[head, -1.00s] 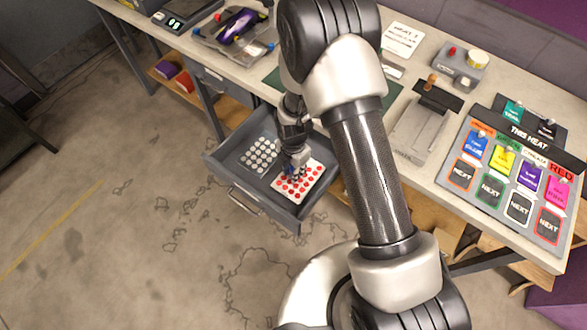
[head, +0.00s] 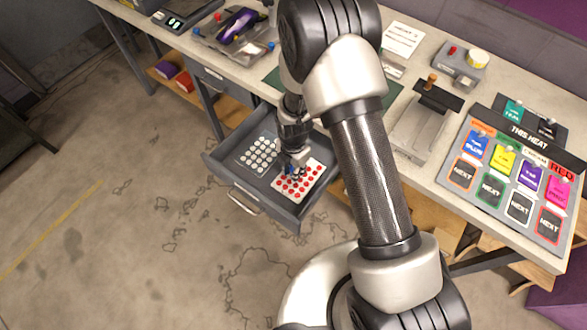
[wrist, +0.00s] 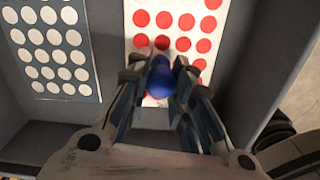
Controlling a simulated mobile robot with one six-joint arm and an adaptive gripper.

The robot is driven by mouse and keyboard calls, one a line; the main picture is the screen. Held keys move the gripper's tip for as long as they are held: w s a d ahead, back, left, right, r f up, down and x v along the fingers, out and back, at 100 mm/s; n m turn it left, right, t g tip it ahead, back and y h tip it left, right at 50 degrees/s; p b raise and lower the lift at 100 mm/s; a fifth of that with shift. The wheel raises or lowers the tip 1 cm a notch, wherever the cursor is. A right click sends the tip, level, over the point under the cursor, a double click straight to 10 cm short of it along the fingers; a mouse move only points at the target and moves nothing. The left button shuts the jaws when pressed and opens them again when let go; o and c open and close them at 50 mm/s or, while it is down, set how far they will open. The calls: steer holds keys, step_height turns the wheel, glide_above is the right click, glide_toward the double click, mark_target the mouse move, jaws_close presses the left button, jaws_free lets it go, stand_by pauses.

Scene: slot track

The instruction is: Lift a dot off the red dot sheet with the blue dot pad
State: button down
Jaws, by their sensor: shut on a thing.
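The red dot sheet (head: 312,180) is a white sheet with rows of red dots, lying in the open grey drawer; it fills the upper middle of the wrist view (wrist: 183,44). My gripper (head: 291,170) is over the sheet's left side. In the wrist view my gripper (wrist: 160,90) is shut on the blue dot pad (wrist: 160,78), a rounded blue piece between the fingers. The pad is over the near part of the sheet and hides some dots. I cannot tell whether it touches the sheet or carries a dot.
A sheet with white dots (head: 259,154) lies beside the red one in the drawer (head: 225,170). The drawer walls stand close around my gripper. Above is the bench with a purple car (head: 238,25) and a board of coloured cards (head: 515,170).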

steer(key=shift+r+p, duration=2.4)
steer(key=shift+r, duration=1.1)
